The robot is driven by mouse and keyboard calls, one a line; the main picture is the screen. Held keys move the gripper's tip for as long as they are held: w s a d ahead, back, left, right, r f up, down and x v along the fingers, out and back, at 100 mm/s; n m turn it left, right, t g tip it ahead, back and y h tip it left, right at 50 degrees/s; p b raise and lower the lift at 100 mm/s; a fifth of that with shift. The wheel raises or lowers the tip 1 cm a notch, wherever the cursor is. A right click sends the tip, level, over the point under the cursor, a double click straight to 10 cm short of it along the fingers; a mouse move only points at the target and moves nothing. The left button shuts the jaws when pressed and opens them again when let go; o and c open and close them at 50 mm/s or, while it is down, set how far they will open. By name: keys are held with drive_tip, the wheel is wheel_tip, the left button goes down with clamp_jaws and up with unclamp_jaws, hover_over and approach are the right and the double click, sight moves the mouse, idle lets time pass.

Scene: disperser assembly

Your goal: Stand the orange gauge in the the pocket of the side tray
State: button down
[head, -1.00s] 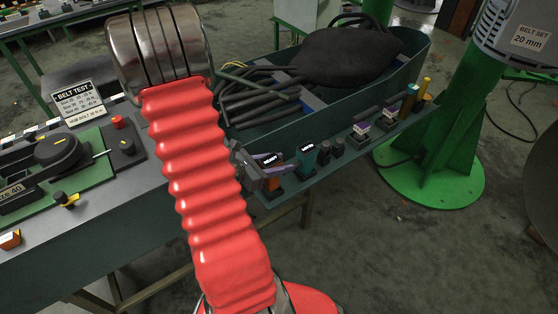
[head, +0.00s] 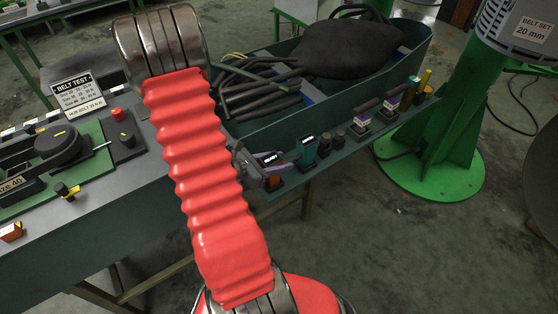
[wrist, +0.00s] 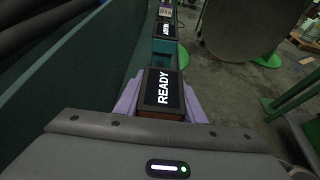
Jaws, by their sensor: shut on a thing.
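The orange gauge (head: 274,182) is at the near end of the side tray (head: 345,158), with its dark READY display facing up. My gripper (head: 271,164) is shut on it. In the wrist view the READY display (wrist: 163,92) sits between the two purple fingers, with a bit of orange-brown body below it. The gauge looks upright. Its foot and the pocket under it are hidden, so I cannot tell whether it is seated or just above the tray. A teal gauge (head: 307,153) stands just beyond it in the tray and also shows in the wrist view (wrist: 165,45).
Farther along the tray stand dark pegs (head: 325,142), purple-and-white pieces (head: 361,122) and a yellow cylinder (head: 425,80). A deep green bin (head: 270,125) with black hoses runs behind the tray. A green pillar (head: 445,110) stands at right. The floor in front is clear.

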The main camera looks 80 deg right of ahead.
drive_tip(key=c, duration=1.1)
unclamp_jaws()
drive_tip(key=shift+a, duration=0.1)
drive_tip(key=v, duration=1.3)
drive_tip(key=shift+w+a+r, duration=0.2)
